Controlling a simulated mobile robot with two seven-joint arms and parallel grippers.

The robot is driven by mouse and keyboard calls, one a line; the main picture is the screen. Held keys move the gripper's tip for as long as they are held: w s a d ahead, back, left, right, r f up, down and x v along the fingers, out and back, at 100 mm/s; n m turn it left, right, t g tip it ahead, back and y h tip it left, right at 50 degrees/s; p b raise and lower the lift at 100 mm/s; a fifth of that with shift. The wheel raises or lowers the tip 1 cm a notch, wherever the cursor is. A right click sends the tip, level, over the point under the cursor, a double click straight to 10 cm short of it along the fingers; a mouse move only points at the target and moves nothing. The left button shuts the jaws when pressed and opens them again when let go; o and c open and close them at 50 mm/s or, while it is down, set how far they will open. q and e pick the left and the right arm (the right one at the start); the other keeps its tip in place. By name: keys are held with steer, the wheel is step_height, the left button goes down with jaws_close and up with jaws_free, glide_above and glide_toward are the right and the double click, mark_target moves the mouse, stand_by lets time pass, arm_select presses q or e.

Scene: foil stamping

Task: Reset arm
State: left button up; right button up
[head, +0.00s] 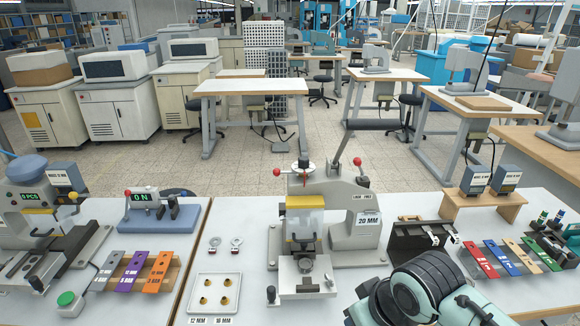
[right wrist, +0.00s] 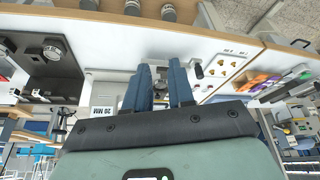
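My right arm (head: 425,290) comes in at the bottom right of the head view, in front of the white table; its fingers cannot be made out there. In the right wrist view my right gripper (right wrist: 160,72) shows two blue fingers standing apart with a gap between them and nothing held. That view is turned, and the fingers point toward the table's equipment. My left gripper and left arm are not in the head view.
A grey press (head: 345,205) labelled 20 MM stands mid-table. A tray (head: 191,296) with several brass pieces lies to its left. A black holder (head: 408,249), a wooden stand (head: 483,203) and coloured bars (head: 505,258) are at right.

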step_height(320, 180, down, 29)
steer(key=a+m+g+y+p, duration=0.2)
steer(key=m+g+p, duration=0.1)
steer(key=p, duration=0.1)
arm_select(q)
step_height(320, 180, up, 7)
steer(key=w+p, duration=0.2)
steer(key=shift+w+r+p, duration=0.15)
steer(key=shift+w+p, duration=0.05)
steer(key=shift+p, duration=0.15)
arm_select(e)
steer(key=s+d+f+m+g, duration=0.1)
steer(key=s+f+m, duration=0.2)
steer(key=s+f, duration=0.5)
steer(key=s+d+f+m+g, duration=0.1)
steer(key=s+f+m, duration=0.1)
steer(key=s+f, duration=0.6)
steer(key=s, duration=0.4)
steer(key=shift+s+m, duration=0.25)
steer(key=shift+m, duration=0.15)
